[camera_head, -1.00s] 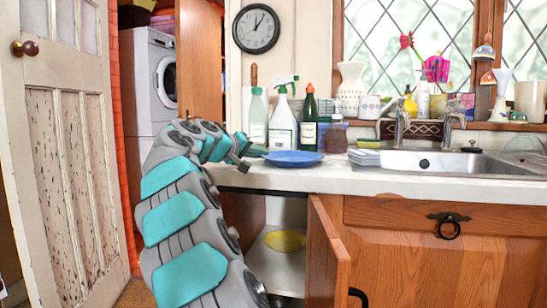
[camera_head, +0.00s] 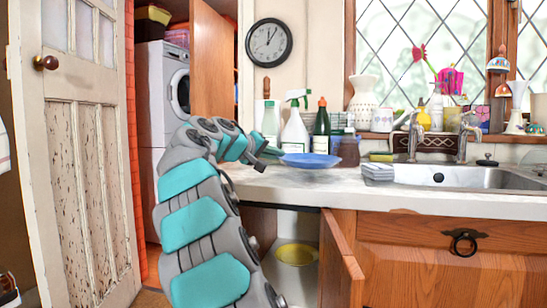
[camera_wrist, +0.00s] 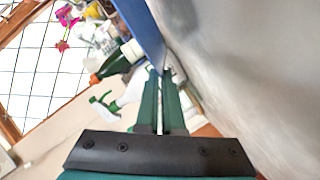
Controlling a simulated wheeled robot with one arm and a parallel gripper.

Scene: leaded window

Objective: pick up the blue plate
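The blue plate (camera_head: 310,161) is just above the counter, left of the sink, with a soft shadow under it. In the wrist view the plate (camera_wrist: 142,28) shows nearly edge-on, running up from the fingertips. My gripper (camera_head: 277,153) is at the plate's left rim. In the wrist view my gripper's fingers (camera_wrist: 161,80) are close together with the rim between their tips. The exact contact is small and partly hidden.
A sponge (camera_head: 381,157) and the sink (camera_head: 450,177) are to the right. Below, an open cupboard door (camera_head: 338,262) reveals a yellow dish (camera_head: 297,254).

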